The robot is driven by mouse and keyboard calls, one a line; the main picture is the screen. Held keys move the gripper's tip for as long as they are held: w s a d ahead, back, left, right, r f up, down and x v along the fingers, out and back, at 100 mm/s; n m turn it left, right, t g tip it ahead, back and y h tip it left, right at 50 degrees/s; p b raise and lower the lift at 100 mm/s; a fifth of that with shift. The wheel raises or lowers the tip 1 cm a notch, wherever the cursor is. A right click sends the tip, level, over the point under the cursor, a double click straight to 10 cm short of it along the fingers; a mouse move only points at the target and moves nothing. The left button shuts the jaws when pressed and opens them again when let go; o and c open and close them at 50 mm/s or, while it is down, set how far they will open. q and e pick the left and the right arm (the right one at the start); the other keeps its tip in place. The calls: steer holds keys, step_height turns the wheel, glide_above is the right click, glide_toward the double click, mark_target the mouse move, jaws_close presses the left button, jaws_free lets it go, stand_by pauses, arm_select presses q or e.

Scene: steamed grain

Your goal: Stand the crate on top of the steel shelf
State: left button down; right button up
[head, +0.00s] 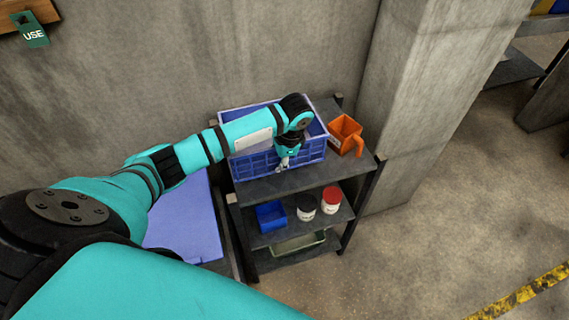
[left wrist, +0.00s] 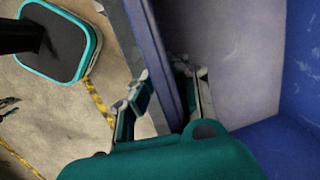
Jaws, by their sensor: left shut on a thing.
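The blue crate (head: 252,166) is upright on the top board of the dark steel shelf (head: 345,172), toward the left and back. I cannot tell whether its base is fully resting on the board. My left gripper (head: 283,163) reaches over the crate and is shut on its front wall. In the left wrist view the crate's wall (left wrist: 163,60) runs between the two fingers of the left gripper (left wrist: 165,95). My left arm hides part of the crate's inside. My right gripper is not in view.
An orange scoop (head: 344,131) stands on the top board right of the crate. Lower boards hold a small blue bin (head: 271,217), a black-lidded jar (head: 306,208), a red-lidded jar (head: 330,201) and a green tray (head: 298,244). A concrete pillar (head: 425,90) stands behind right.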

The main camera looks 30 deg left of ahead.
arm_select(q)
steer(key=shift+w+d, duration=0.3)
steer(key=shift+w, duration=0.35)
steer(key=shift+w+d+f+p, duration=0.1)
steer(key=shift+f+p, duration=0.05)
steer(key=shift+p, duration=0.15)
steer(key=shift+d+p+x, duration=0.25)
steer(key=shift+p+x, duration=0.15)
steer(key=shift+x, duration=0.75)
steer(key=shift+w+f, duration=0.1)
steer(key=shift+f, duration=0.45)
steer(key=c, duration=1.4)
jaws_free()
steer(key=shift+f, duration=0.1)
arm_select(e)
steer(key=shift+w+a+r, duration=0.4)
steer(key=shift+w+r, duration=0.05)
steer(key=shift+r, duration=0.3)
arm_select(q)
steer(key=b+v, duration=0.2)
steer(key=v, duration=1)
steer(key=shift+r, duration=0.2)
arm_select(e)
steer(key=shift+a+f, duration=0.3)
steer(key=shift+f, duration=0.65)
